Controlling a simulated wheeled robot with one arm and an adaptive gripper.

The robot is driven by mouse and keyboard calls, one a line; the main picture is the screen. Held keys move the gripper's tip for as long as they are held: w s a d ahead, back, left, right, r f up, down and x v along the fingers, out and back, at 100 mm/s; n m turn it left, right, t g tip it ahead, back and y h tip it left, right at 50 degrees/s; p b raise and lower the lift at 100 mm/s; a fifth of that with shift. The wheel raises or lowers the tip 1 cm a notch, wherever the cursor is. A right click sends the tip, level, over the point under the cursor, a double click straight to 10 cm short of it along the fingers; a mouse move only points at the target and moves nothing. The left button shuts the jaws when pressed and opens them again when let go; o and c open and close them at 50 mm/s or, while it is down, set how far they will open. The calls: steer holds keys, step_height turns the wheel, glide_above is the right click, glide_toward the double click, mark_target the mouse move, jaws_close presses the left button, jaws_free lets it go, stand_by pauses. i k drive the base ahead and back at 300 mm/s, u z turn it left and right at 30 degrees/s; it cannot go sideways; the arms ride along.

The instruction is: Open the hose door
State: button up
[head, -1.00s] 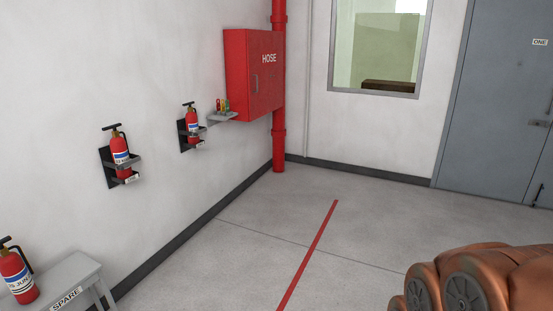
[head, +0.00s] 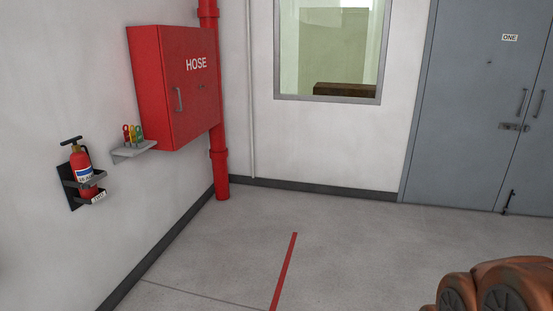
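The red hose cabinet (head: 145,85) hangs on the left wall near the corner. Its front door (head: 195,90) reads HOSE and looks shut. A grey handle (head: 179,99) sits on the left part of the door, with a small dark latch or lock (head: 200,86) to its right. Only a copper-brown part of my own arm shows at the bottom right, well apart from the cabinet. My gripper is out of view.
A red pipe (head: 220,150) stands right of the cabinet. A small shelf (head: 134,151) with coloured tags (head: 132,133) and a bracketed fire extinguisher (head: 83,167) are left of it. Grey double doors (head: 465,110) are at right. The floor (head: 340,240) is clear.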

mark_target(188, 54)
steer(key=i, duration=1.75)
steer(key=u, duration=0.8)
steer(key=i, duration=1.9)
steer(key=u, duration=1.25)
steer(key=i, duration=0.65)
steer(key=u, duration=0.2)
